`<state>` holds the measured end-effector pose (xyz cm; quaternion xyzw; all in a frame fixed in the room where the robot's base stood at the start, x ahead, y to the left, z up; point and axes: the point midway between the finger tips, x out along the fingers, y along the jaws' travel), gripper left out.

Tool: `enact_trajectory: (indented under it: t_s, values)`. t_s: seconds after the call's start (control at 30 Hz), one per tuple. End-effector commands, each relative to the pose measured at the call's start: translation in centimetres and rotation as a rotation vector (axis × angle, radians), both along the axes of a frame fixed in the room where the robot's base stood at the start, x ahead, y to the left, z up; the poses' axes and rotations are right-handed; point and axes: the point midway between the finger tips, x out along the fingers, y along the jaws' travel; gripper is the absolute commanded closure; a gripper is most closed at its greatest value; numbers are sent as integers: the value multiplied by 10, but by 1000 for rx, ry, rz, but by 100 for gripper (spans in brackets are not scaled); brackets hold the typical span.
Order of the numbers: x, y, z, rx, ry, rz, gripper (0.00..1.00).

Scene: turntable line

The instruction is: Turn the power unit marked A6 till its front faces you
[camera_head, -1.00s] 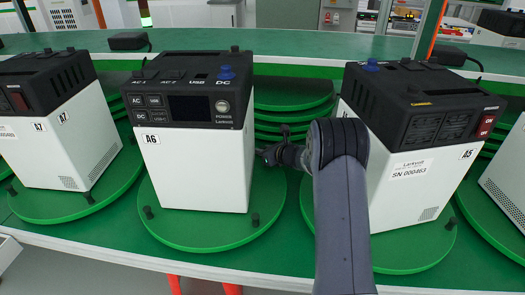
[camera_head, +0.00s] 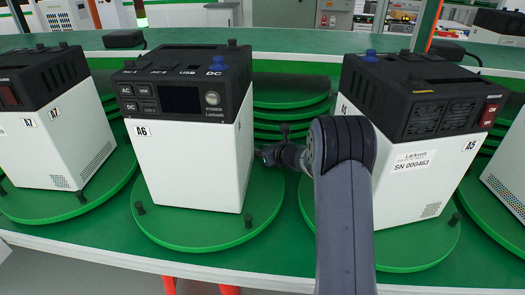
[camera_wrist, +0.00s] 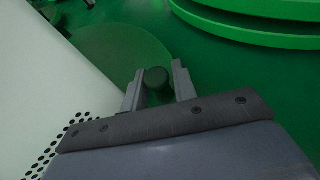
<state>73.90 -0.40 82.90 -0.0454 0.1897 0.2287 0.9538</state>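The power unit A6 (camera_head: 185,160) is a white box with a black top. It stands on a round green turntable (camera_head: 190,237) left of centre in the head view. Its panel with a small screen and the A6 label faces me, slightly turned, with a narrow strip of its right side showing. Dark pegs (camera_head: 248,221) stand at the turntable's rim. My gripper (camera_head: 268,155) is at the right of A6, partly hidden by my arm. In the wrist view its fingers (camera_wrist: 158,88) are apart, with a dark peg (camera_wrist: 157,77) between them. Whether they touch it is unclear.
Unit A7 (camera_head: 65,145) stands on a turntable at the left, unit A5 (camera_head: 415,165) on one at the right, close to my arm. Stacked green discs (camera_head: 290,95) lie behind the gap. In the wrist view a white wall with vent holes (camera_wrist: 40,95) is close at the left.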

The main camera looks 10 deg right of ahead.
Motion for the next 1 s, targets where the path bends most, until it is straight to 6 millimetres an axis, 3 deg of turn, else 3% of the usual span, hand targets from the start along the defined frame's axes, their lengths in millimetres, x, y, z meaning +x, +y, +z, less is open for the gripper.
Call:
enact_trajectory:
  t_s: [0.27, 0.7, 1.0]
  values:
    - [-9, -6, 4, -1, 0, -2, 73]
    - [-72, -37, 34, 0, -1, -2, 73]
    - [-89, -45, 41, 0, 0, 0, 73]
